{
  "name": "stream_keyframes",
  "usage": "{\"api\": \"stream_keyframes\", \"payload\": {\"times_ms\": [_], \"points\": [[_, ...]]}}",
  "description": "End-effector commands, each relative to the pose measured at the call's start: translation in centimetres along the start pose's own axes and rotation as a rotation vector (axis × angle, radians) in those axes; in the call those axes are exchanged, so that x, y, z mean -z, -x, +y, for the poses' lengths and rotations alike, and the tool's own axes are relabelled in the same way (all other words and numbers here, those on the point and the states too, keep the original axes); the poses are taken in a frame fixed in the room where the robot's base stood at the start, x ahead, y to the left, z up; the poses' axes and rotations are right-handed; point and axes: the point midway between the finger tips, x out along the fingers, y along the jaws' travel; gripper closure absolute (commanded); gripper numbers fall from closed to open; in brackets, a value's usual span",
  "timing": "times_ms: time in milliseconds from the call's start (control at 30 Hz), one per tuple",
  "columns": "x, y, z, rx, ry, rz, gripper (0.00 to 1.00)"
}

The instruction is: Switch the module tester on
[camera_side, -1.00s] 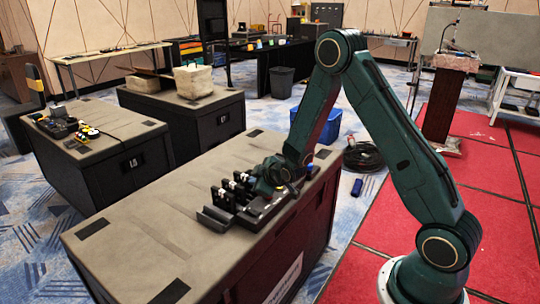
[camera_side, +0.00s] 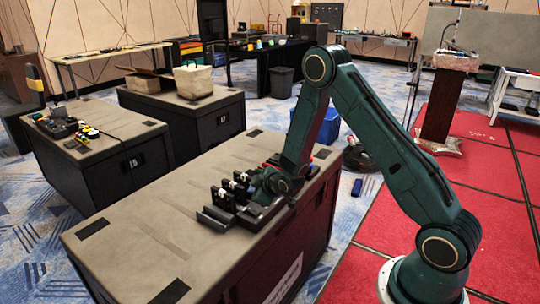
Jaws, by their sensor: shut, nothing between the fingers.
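Black equipment (camera_side: 258,214) sits on the top of the near case, towards its right edge. I take it to be the module tester, but its switch is too small or hidden to make out. Several upright black pieces with white parts (camera_side: 222,195) stand just left of it, behind a low dark tray (camera_side: 215,219). My gripper (camera_side: 256,183) is low over this equipment, beside the upright pieces. It is shut and appears empty. Its fingertips are small and dark against the equipment, and I cannot tell whether they touch it. My wrist hides part of the equipment.
The left part of the near case top (camera_side: 140,240) is clear. Small red and blue items (camera_side: 322,154) lie at its far right end. Two more black cases stand behind, one with a control box (camera_side: 62,127) on it. A blue bin (camera_side: 330,126) stands on the floor.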

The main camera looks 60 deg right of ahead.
Motion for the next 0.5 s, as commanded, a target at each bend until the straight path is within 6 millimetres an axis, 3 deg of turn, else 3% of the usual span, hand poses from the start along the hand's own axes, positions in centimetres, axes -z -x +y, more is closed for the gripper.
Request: {"api": "stream_keyframes", "payload": {"times_ms": [500], "points": [[-2.4,-3.2,-2.4,0.000,0.001,0.000,1.00]]}}
